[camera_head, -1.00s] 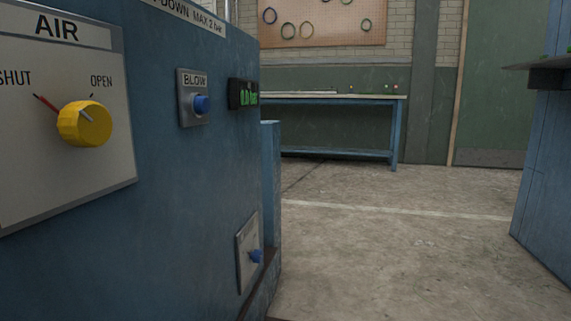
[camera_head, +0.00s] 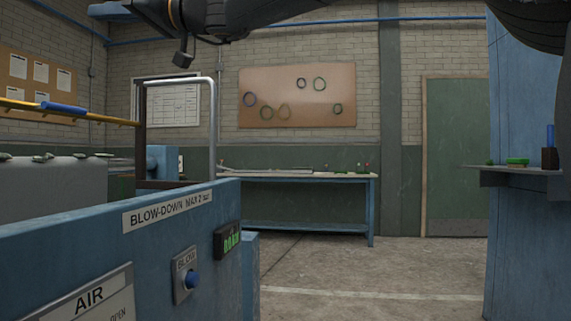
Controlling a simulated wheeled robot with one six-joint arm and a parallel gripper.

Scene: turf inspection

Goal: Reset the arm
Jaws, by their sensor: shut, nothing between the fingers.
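My own dark arm (camera_head: 265,14) crosses the top of the head view, running from the upper right corner to the upper left. A small dark part (camera_head: 183,52) hangs below its far end. The top edge cuts off much of the arm, and I cannot make out the gripper's fingers. The arm is above the blue cabinet and touches nothing that I can see.
The blue cabinet (camera_head: 130,250) at lower left carries a blue BLOW button (camera_head: 191,280), a green-lit display (camera_head: 228,241) and an AIR panel (camera_head: 92,300). A blue workbench (camera_head: 300,178) stands behind. A blue post with a shelf (camera_head: 515,172) is at right. Floor between is open.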

